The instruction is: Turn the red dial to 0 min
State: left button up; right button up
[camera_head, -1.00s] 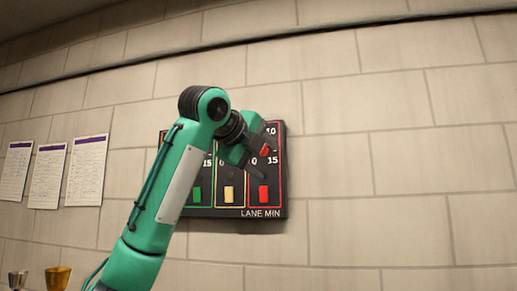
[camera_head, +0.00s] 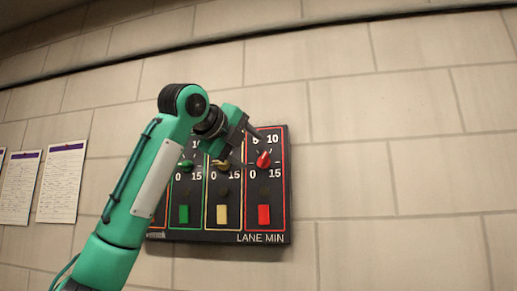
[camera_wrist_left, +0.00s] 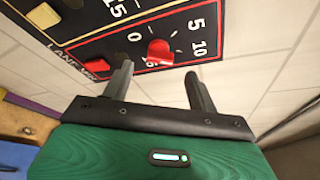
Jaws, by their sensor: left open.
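The red dial (camera_head: 263,159) is the rightmost knob on a black wall panel (camera_head: 268,225), with the marks 0, 5, 10 and 15 around it. It also shows in the left wrist view (camera_wrist_left: 160,51). I cannot surely read which mark it points at. My left gripper (camera_head: 252,131) is open and empty, up and left of the dial in the head view. In the left wrist view its two fingers (camera_wrist_left: 157,70) are spread, with the dial beyond them and between them, apart from both. My right gripper is not in view.
A green dial (camera_head: 185,165) and a yellow dial (camera_head: 221,164) sit left of the red one. A red button (camera_head: 264,215) lies below the red dial. Paper sheets (camera_head: 61,182) hang at left. The wall right of the panel is bare.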

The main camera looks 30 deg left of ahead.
aim_at(261, 158)
pick_arm(q)
jog(key=p+x, duration=0.1)
jog(key=x, duration=0.3)
jog(key=shift+w+a+p, duration=0.1)
jog(key=shift+w+p, duration=0.25)
jog(key=shift+w, duration=0.2)
jog(key=shift+d+f, duration=0.1)
jog(key=shift+d, duration=0.15)
jog(key=shift+w+a+f, duration=0.1)
jog(key=shift+w+f, duration=0.05)
jog(key=shift+w, duration=0.15)
jog(key=shift+c, duration=0.9)
jog(key=c, duration=0.7)
jog(key=shift+c, duration=0.6)
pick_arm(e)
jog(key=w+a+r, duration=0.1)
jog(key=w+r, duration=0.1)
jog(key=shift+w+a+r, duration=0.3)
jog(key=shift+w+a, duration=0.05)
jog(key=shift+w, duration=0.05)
